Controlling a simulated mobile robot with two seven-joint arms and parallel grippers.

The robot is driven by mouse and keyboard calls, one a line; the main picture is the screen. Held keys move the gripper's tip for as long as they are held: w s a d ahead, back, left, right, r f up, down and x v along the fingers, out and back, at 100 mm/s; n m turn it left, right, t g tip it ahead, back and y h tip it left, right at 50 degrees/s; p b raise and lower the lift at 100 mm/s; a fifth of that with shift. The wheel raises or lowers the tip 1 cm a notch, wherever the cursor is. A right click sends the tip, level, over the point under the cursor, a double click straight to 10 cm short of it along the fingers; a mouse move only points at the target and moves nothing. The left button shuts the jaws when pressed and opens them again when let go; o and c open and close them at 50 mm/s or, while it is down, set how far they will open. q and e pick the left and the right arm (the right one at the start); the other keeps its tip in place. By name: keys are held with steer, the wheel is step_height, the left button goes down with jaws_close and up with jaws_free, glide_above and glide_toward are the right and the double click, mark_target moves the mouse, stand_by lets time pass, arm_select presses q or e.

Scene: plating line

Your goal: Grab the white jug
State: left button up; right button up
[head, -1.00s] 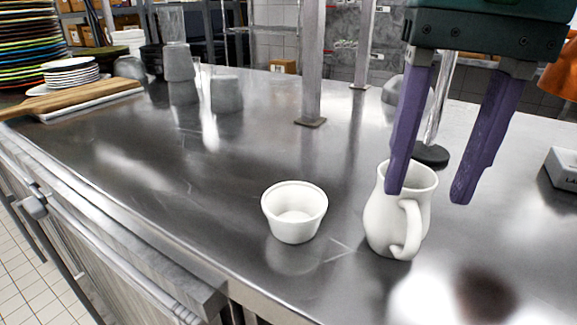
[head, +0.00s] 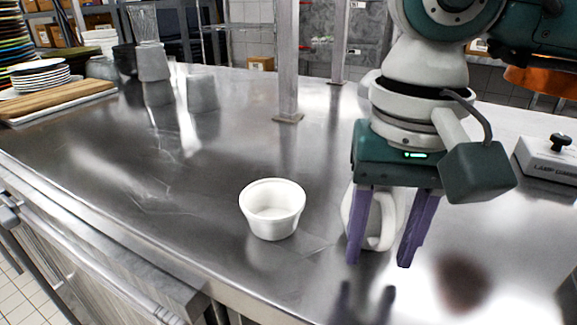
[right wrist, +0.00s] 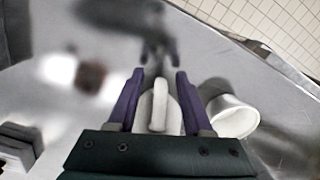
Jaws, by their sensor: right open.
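The white jug (head: 386,222) stands upright on the steel counter, partly hidden behind my right gripper in the head view. My right gripper (head: 382,256) is open and points down, with its purple fingers on either side of the jug's handle in the picture. In the right wrist view the jug (right wrist: 159,108) shows between the two open fingers (right wrist: 158,82), its handle running lengthwise between them. I cannot tell whether either finger touches the jug. My left gripper is not in view.
A white ramekin (head: 272,210) stands close to the left of the jug. A boxy grey device (head: 548,155) with a black knob is at the right. A metal post (head: 288,70) rises behind. The counter's middle left is clear.

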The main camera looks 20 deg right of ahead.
jaws_close()
stand_by(1.3)
